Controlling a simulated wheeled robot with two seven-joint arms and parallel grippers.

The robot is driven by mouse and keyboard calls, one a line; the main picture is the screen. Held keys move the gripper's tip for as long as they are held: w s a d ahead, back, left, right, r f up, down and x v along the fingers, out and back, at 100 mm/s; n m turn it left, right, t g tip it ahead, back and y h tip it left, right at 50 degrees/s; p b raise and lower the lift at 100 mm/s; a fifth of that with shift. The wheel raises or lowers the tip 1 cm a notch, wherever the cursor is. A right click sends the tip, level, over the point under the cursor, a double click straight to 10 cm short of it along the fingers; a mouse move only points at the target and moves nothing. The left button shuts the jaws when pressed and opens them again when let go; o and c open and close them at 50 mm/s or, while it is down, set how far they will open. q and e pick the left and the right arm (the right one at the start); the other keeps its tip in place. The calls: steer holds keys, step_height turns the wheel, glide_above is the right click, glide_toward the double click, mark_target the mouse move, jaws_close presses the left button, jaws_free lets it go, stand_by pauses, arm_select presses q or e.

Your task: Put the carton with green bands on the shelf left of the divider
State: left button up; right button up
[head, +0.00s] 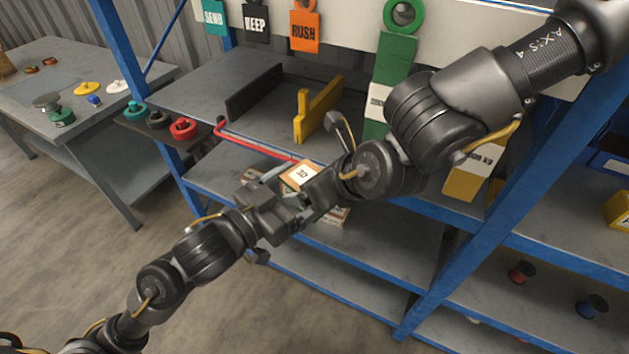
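A tan carton (300,175) with a white label shows between my two grippers, at the front edge of the shelves; green bands cannot be made out on it. My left gripper (283,192) is right at the carton's near left side. My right gripper (322,186) is close on its right side and hides part of it. Whether either one grips the carton cannot be told. On the grey upper shelf (200,95) stand a yellow notched divider (317,110) and, left of it, a low dark panel (253,92). The shelf between them is bare.
A red bar (255,144) runs along the shelf front. A green strip (390,85) hangs right of the yellow divider. A blue post (520,170) stands at right. Striped goods (337,214) lie below my grippers. A side table (75,120) holds small parts.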

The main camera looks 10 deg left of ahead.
steer(key=c, duration=0.9)
arm_select(q)
steer(key=o, duration=0.9)
arm_select(e)
steer(key=shift+c, duration=0.5)
